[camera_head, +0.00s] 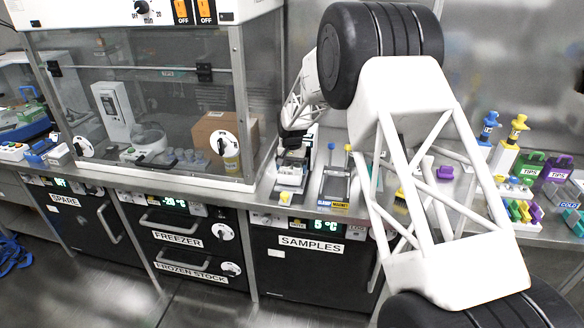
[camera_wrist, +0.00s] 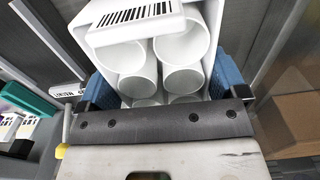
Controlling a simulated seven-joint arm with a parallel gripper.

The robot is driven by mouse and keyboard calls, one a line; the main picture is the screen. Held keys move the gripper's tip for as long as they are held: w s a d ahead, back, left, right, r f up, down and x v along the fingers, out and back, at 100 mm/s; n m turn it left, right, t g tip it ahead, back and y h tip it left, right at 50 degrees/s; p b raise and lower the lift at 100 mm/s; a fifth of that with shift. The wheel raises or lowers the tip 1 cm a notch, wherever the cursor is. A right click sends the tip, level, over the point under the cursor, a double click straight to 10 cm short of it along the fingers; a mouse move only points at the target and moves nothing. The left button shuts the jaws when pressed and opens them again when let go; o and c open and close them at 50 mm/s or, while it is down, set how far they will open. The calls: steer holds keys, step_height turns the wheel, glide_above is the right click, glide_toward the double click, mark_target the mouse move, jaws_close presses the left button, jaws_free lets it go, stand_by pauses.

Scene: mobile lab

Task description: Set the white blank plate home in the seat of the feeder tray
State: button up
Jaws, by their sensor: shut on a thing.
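The white blank plate (camera_wrist: 145,50) fills the upper middle of the wrist view, with a barcode on its top edge and several large round openings. Blue finger pads (camera_wrist: 160,85) of my gripper stand on its left and right sides, so the gripper is shut on it. In the head view my gripper (camera_head: 294,146) points down over a small bench device (camera_head: 289,170) with a yellow knob, left of the middle. The plate is too small there to make out clearly. I cannot tell the feeder tray or its seat apart from this device; whether the plate touches anything below is hidden.
A glass-fronted cabinet (camera_head: 150,100) stands close left of my gripper. A rail device with a blue and yellow label (camera_head: 333,206) stands just to the right. Green and purple tip boxes (camera_head: 556,170) stand at the far right. A cardboard box (camera_head: 222,130) sits behind the glass.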

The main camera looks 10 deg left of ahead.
mark_target(292, 165)
steer(key=shift+f, duration=1.05)
stand_by(0.4)
steer(key=o, duration=0.7)
steer(key=shift+r, duration=0.1)
steer(key=shift+r, duration=3.85)
